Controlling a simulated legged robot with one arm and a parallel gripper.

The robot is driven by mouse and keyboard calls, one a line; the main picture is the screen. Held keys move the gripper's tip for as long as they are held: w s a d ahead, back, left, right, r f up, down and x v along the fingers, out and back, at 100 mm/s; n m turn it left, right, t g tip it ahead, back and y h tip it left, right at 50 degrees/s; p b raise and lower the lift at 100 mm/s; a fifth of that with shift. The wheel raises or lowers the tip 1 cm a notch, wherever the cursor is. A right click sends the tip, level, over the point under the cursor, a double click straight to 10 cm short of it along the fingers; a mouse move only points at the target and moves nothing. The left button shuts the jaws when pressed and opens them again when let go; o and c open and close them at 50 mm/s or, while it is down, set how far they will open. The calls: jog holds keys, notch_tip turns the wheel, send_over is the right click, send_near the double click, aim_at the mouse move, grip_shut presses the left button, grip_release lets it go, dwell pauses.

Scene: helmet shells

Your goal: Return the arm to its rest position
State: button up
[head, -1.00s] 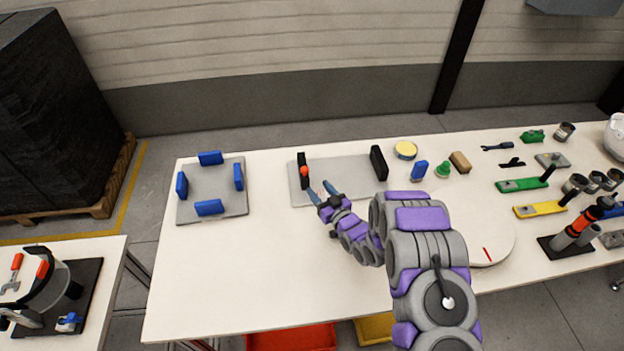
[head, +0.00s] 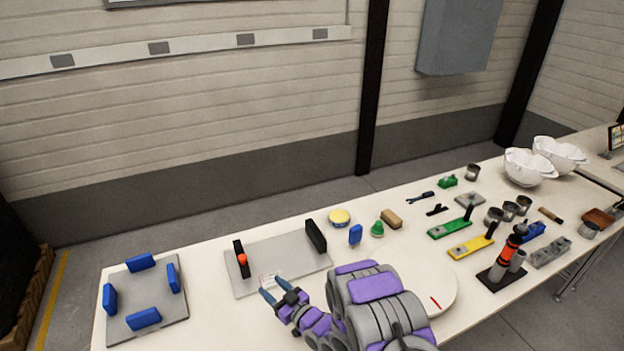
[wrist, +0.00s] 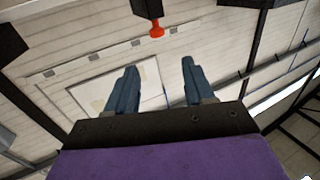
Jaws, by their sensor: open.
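My arm, purple and grey, reaches out over the white table (head: 225,315) in the head view. My gripper (head: 275,289) is open and empty, just in front of the grey plate (head: 290,258) with two black uprights. It also shows in the wrist view (wrist: 152,88), with its two blue-grey fingers apart and nothing between them. The wrist view looks mostly up at the wall and ceiling. A red knob (head: 242,259) on the left black upright lies beyond the fingers and shows in the wrist view (wrist: 156,29).
A grey plate with blue blocks (head: 150,322) lies at the left. A white disc (head: 440,290) lies right of my arm. Green (head: 450,228) and yellow (head: 471,247) fixtures, an orange-black tool (head: 508,252) and white helmet shells (head: 528,167) stand farther right.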

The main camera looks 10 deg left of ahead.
jog(key=w+d+r+m+h, duration=0.1)
jog(key=w+d+r+h, duration=0.25)
jog(key=d, duration=0.35)
jog(key=w+d+r+m+h, duration=0.1)
jog(key=w+d+r+h, duration=0.25)
jog(key=d, duration=0.25)
jog(key=s+d+r+m+g+h, duration=0.2)
jog(key=s+d+r+h, duration=0.2)
jog(key=d, duration=0.4)
jog(key=s+d+r+m+g+h, duration=0.1)
jog(key=s+d+r+m+h, duration=0.15)
jog(key=s+d+r, duration=0.35)
jog(key=s+d+r+m+g+h, duration=0.1)
jog(key=s+d+r+g, duration=0.1)
jog(key=s+d, duration=0.35)
jog(key=s+d+r+m+g+h, duration=0.1)
jog(key=s+d+r+g, duration=0.15)
jog(key=s, duration=0.65)
jog(key=s+r+m+g, duration=0.1)
jog(key=s+r+g, duration=0.1)
jog(key=s, duration=0.9)
jog(key=s+a+r+m+g, duration=0.1)
jog(key=s+r+g, duration=0.2)
jog(key=s, duration=0.9)
jog(key=shift+y, duration=0.45)
